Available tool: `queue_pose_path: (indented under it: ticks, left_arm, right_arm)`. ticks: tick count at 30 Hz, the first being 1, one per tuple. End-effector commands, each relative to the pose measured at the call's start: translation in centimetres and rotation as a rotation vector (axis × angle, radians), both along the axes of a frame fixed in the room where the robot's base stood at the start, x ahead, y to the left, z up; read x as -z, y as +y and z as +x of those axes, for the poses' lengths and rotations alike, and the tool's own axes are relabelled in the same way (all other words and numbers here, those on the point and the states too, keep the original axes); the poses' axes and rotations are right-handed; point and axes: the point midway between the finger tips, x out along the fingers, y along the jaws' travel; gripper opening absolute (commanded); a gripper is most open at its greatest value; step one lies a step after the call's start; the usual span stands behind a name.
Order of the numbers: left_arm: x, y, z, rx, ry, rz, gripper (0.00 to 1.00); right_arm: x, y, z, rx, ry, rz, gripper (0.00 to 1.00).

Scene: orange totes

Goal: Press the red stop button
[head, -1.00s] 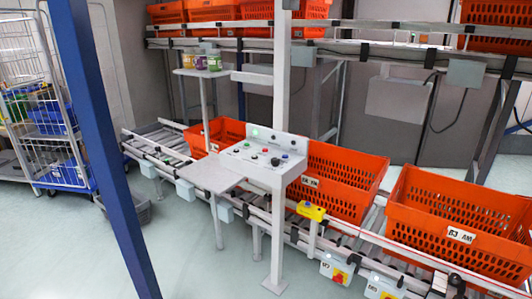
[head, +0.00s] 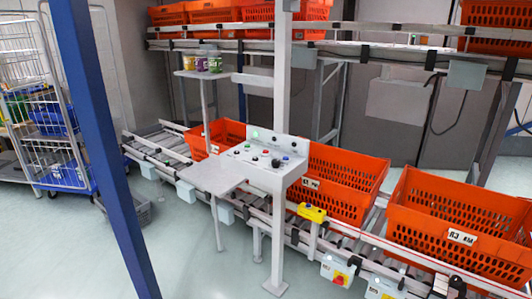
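A grey control panel (head: 268,160) stands on a post in the middle of the head view. It carries several small buttons, among them a small red one (head: 265,152), a green one and a black knob. Lower right, a box on the conveyor's near side has a red button on a yellow base (head: 340,279). A similar box (head: 384,288) beside it is cut by the bottom edge. I cannot tell which red one is the stop button. Neither of my grippers is in view.
Orange totes (head: 462,212) sit on the roller conveyor behind the panel. A yellow box (head: 312,213) stands on a short post. A blue post (head: 98,150) crosses the left side. A wire cage trolley (head: 50,110) stands far left. Floor at lower left is clear.

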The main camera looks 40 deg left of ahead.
Motion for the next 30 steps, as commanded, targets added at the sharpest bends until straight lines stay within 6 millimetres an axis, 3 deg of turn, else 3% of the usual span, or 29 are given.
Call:
queue_pose_path:
  ticks: [1, 9, 30]
  left_arm:
    - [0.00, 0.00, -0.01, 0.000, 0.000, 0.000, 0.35]
    - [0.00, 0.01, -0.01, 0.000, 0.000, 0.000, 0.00]
    - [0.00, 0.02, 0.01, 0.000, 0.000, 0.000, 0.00]
  right_arm:
    - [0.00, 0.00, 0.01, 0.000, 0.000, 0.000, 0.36]
    - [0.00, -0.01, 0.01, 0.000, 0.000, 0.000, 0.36]
    - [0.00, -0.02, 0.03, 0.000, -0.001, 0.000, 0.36]
